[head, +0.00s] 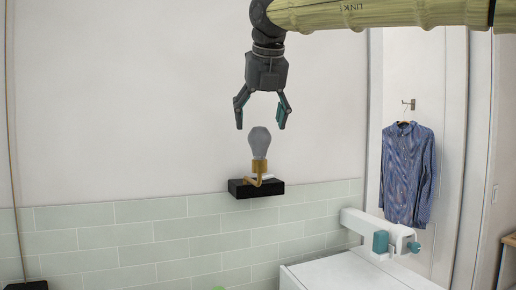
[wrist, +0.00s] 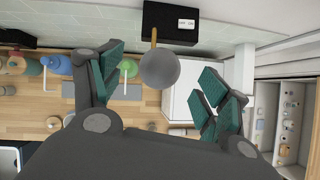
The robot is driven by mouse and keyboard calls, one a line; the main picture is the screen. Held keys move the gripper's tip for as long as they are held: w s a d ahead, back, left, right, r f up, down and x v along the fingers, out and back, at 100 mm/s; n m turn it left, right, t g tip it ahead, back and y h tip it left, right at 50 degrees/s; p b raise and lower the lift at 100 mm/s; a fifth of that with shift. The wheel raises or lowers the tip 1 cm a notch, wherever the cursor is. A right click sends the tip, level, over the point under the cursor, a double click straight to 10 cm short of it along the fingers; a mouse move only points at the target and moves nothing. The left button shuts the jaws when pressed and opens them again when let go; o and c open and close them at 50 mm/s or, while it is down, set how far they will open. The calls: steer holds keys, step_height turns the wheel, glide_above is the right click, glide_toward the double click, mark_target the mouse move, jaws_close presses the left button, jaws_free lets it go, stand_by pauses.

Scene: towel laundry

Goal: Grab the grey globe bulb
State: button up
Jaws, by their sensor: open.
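The grey globe bulb (head: 259,141) stands upright in a brass-coloured holder (head: 259,168) on a small black block (head: 240,188) against the wall. My gripper (head: 261,119) is open and empty, pointing down just above the bulb in the head view, with its fingers spread to either side. In the wrist view the bulb (wrist: 159,68) shows as a round grey shape between the open green-padded fingers (wrist: 160,92), towards their far side. The black block (wrist: 171,22) shows behind it. I cannot tell whether any finger touches the bulb.
Pale green tiles (head: 180,225) line the wall below the block. A white unit (head: 345,270) with a white and teal arm-like part (head: 380,240) stands at lower right. A blue shirt (head: 408,172) hangs at right. The wrist view shows a wooden counter (wrist: 30,115) with several bottles far below.

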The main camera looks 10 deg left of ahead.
mark_target(261, 128)
steer(key=shift+w+d+f+p, duration=0.1)
steer(key=shift+f+p, duration=0.25)
steer(key=shift+p+x, duration=0.9)
steer(key=shift+x, duration=1.45)
steer(key=shift+d+f, duration=0.1)
steer(key=shift+c, duration=0.2)
steer(key=c, duration=1.1)
